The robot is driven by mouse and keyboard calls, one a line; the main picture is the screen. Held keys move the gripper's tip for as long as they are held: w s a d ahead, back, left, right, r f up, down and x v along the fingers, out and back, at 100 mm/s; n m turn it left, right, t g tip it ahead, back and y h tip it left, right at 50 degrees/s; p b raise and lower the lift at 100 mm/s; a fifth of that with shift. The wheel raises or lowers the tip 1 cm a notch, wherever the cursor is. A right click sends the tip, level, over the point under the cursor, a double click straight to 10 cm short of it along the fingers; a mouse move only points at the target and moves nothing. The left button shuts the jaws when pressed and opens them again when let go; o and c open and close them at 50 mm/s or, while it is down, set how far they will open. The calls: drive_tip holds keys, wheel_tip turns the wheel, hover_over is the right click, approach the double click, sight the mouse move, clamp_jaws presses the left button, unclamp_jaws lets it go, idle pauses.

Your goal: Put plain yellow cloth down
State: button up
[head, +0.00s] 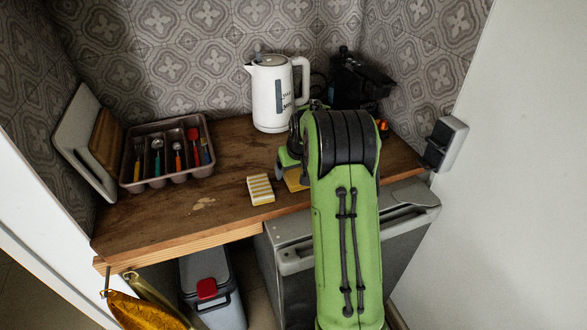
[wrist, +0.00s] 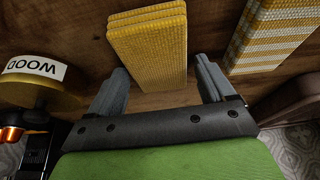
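The plain yellow cloth (head: 294,181) lies on the wooden counter, partly hidden behind my arm in the head view. In the wrist view the yellow cloth (wrist: 150,50) shows as a folded, ribbed stack with its near end between my fingers. My gripper (wrist: 160,85) is open, with a visible gap on each side of the cloth. In the head view my gripper is mostly hidden by my green arm.
A yellow-and-white striped cloth (head: 260,190) lies just left; it also shows in the wrist view (wrist: 272,35). A tin labelled WOOD (wrist: 40,85) stands on the other side. The front-left counter is clear.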

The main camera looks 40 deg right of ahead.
drive_tip(key=s+a+r+p, duration=0.1)
drive_tip(key=s+a+r, duration=0.2)
drive_tip(key=r, duration=0.4)
drive_tip(key=s+a+r+p, duration=0.2)
drive_tip(key=s+a+r, duration=0.1)
drive_tip(key=r, duration=0.5)
drive_tip(key=s+a+r+n, duration=0.2)
drive_tip(key=s+a+r, duration=0.2)
drive_tip(key=s+a, duration=0.5)
drive_tip(key=shift+n+t+y, duration=0.5)
drive_tip(key=shift+t+y, duration=0.1)
drive_tip(key=s+a, duration=0.2)
drive_tip(key=s, duration=0.3)
drive_tip(key=s+a+f, duration=0.1)
drive_tip(key=s+a, duration=0.2)
drive_tip(key=s, duration=0.2)
drive_tip(key=s+a+f, duration=0.1)
drive_tip(key=s+a, duration=0.2)
drive_tip(key=s, duration=0.2)
drive_tip(key=shift+s+a+f, duration=0.2)
drive_tip(key=shift+s+f, duration=0.05)
drive_tip(key=shift+s, duration=0.05)
